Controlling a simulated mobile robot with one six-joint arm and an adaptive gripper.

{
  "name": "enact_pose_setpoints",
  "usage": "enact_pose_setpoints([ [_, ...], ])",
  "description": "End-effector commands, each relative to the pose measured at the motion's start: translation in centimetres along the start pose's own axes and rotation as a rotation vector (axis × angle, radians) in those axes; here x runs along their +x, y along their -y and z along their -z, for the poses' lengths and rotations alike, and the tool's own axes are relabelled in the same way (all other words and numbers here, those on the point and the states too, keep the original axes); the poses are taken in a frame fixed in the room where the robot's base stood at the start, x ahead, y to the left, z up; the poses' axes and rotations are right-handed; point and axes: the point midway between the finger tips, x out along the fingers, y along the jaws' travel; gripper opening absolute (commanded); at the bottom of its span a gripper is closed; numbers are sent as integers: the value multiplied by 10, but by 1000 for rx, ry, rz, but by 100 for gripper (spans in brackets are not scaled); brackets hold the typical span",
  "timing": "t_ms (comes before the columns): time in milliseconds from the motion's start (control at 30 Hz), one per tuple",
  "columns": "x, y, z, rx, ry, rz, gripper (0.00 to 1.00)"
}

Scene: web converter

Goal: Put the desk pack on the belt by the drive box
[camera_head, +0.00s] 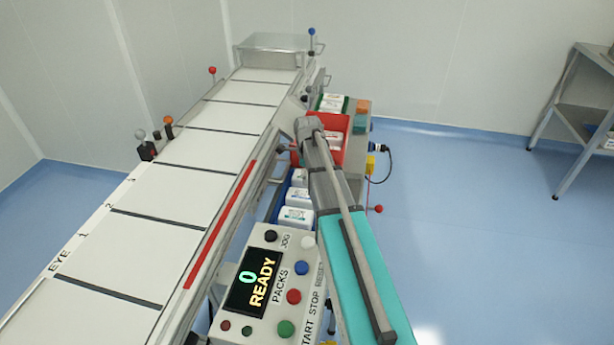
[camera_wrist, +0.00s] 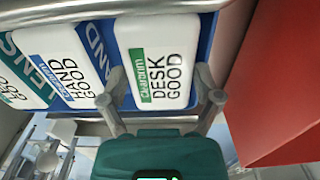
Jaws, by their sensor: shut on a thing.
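The desk pack (camera_wrist: 155,65) is a white pack with a green stripe, labelled DESK GOOD, in the wrist view. My gripper (camera_wrist: 161,98) is shut on it, one finger on each side. The pack is at the end of a blue tray (camera_wrist: 208,48), beside a hand pack (camera_wrist: 73,60); I cannot tell whether it is lifted. In the head view my arm hides the gripper. The white belt (camera_head: 195,150) with dark cross strips runs along the left. A metal box (camera_head: 272,52) stands at its far end; I cannot tell whether it is the drive box.
A red bin (camera_head: 346,146) holding packs stands right of the blue tray, and its wall (camera_wrist: 280,90) is close to my gripper. A control panel (camera_head: 268,295) reads 0 READY. Colored-knob posts (camera_head: 212,72) line the belt. The belt surface is clear.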

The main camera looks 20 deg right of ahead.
Motion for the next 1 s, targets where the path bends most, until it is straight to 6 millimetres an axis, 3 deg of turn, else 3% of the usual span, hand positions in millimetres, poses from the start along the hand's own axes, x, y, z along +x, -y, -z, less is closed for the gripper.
enact_pose_setpoints([
  [333,-31,0,0,0,0,0,25],
  [867,-91,-42,32,0,0,0,25],
  [1000,-103,-69,51,1,0,0,25],
])
